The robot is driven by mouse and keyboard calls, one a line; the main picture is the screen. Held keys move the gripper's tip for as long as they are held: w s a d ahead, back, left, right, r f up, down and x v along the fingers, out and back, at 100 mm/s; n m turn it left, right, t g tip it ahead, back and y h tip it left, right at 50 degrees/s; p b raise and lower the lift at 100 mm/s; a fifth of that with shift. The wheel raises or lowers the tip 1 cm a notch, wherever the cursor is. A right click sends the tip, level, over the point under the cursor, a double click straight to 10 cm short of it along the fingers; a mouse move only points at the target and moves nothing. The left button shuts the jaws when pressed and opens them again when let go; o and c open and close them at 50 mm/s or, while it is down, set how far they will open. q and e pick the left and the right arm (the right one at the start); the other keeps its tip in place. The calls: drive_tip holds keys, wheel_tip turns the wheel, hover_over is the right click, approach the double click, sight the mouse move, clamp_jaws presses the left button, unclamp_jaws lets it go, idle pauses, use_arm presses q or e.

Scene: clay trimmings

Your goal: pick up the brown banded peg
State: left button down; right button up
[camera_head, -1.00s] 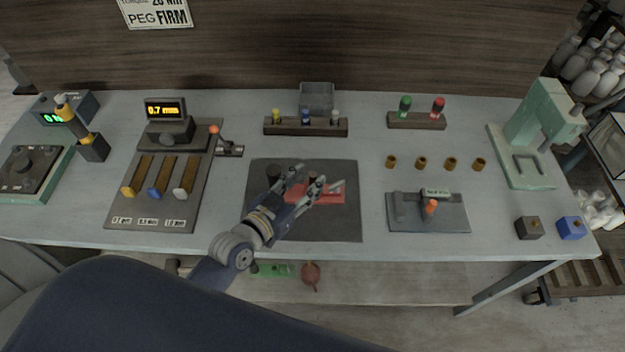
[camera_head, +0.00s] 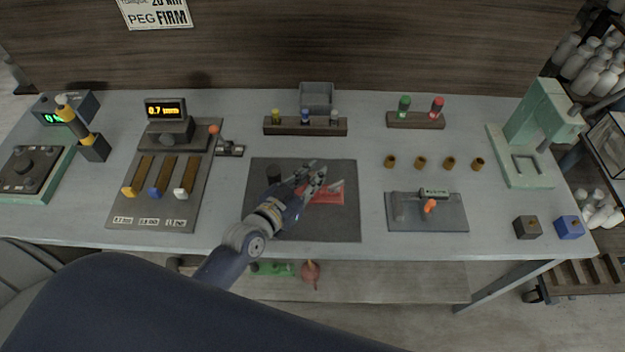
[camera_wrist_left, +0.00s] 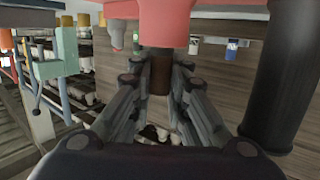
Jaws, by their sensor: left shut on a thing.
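The brown peg (camera_wrist_left: 160,75) shows in the left wrist view between the fingers of my left gripper (camera_wrist_left: 158,82), which is shut on it. The peg is right against the red block (camera_wrist_left: 165,18); I cannot tell whether it still sits in it. In the head view my left gripper (camera_head: 318,176) is over the red block (camera_head: 334,193) on the dark mat (camera_head: 335,228), and its fingers hide the peg. The band cannot be made out. My right gripper is not in view.
A dark cylinder (camera_head: 274,174) stands on the mat beside my left gripper; it looms large in the wrist view (camera_wrist_left: 282,80). Behind is a wooden rack (camera_head: 290,128) with small bottles. Several brown sleeves (camera_head: 420,163) and a grey fixture (camera_head: 440,222) are to the right.

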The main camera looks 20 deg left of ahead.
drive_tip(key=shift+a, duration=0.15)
